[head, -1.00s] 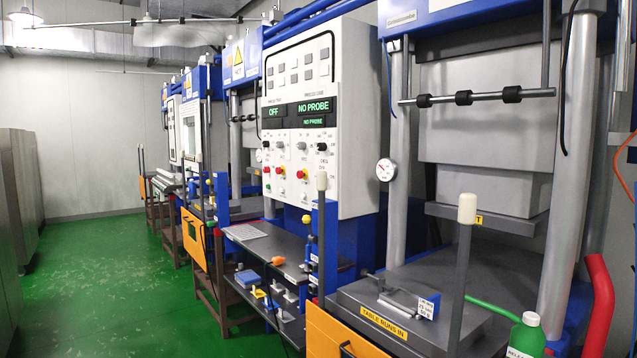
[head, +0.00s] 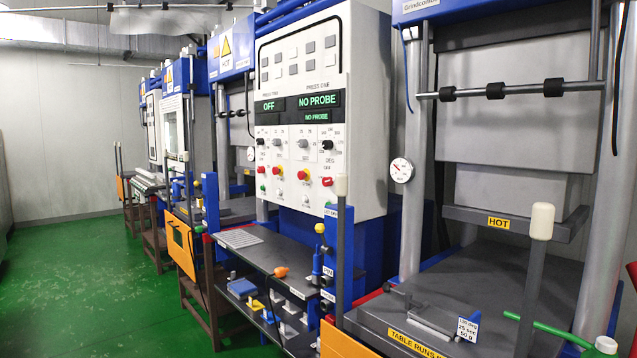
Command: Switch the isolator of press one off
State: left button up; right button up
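The white control panel (head: 318,60) stands between the presses. Its left display (head: 270,106) reads OFF; its right display (head: 317,100), under a label that seems to say PRESS ONE, reads NO PROBE. Below are a black knob (head: 327,145) at the right, a red button (head: 303,174) and a red switch-like handle (head: 327,182) near the lower right edge. Which one is the isolator, and its position, I cannot tell from the small lettering. The nearer press (head: 515,110), with a HOT label, is at the right. Neither of my grippers is in view.
A dark shelf bench (head: 265,255) with tools stands below the panel. A post with a pale cap (head: 541,220) and the press table (head: 430,325) are in the near right. Green floor (head: 90,290) is free at the left.

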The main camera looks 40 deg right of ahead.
aim_at(328, 181)
jog(key=i+j+z, duration=0.1)
jog(key=i, duration=0.35)
jog(key=i+j, duration=0.1)
jog(key=i, duration=0.3)
jog(key=i+j+z, duration=0.15)
jog(key=i, duration=0.3)
